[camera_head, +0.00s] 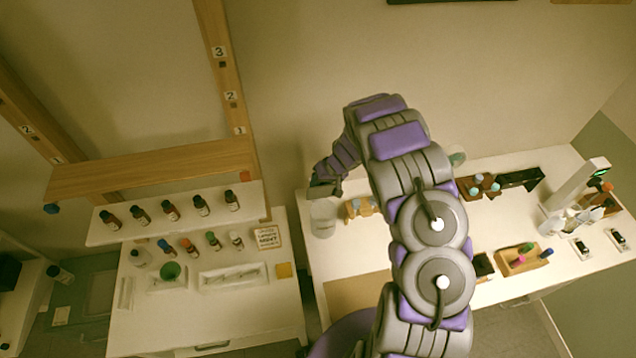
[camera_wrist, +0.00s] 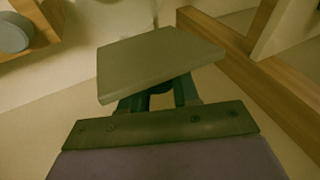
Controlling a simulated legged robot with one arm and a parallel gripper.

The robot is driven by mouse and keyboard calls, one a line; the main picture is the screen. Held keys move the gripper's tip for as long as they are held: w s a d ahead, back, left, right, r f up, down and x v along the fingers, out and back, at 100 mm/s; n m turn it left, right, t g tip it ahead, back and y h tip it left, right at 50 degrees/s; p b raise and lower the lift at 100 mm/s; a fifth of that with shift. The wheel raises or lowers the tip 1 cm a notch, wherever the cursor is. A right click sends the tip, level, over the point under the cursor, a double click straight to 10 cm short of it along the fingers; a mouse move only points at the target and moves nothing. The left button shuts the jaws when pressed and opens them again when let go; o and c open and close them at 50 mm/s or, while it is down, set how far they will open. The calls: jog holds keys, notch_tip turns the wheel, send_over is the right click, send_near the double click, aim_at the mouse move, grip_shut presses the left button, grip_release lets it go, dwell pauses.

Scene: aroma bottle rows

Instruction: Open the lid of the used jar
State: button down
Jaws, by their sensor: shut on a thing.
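A pale, translucent jar (camera_head: 323,219), which looks like the used jar, stands at the left end of the right-hand table. My gripper (camera_head: 325,190) is at the top of this jar, pointing down, and appears shut on its lid. I cannot tell from the views whether the lid sits on the jar or is lifted.
Just right of the jar is a small wooden holder (camera_head: 356,208) with blue-topped bottles. The left-hand shelf (camera_head: 120,235) bears a row of dark bottles, beside a wooden post (camera_head: 222,80). Brown holders (camera_head: 474,188) with bottles stand farther right, beyond my arm.

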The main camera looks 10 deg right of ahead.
jog(key=shift+w+d+g+b, duration=0.1)
jog(key=shift+w+g+b, duration=0.2)
jog(key=shift+w+g, duration=0.1)
jog(key=shift+w, duration=0.1)
dwell(0.4)
jog(key=c, duration=0.9)
grip_release()
jog(key=shift+f, duration=0.1)
jog(key=v, duration=0.5)
jog(key=b+v, duration=0.1)
jog(key=v, duration=0.5)
jog(key=b+v, duration=0.1)
jog(key=v, duration=0.5)
jog(key=shift+w+r, duration=0.25)
jog(key=shift+w, duration=0.05)
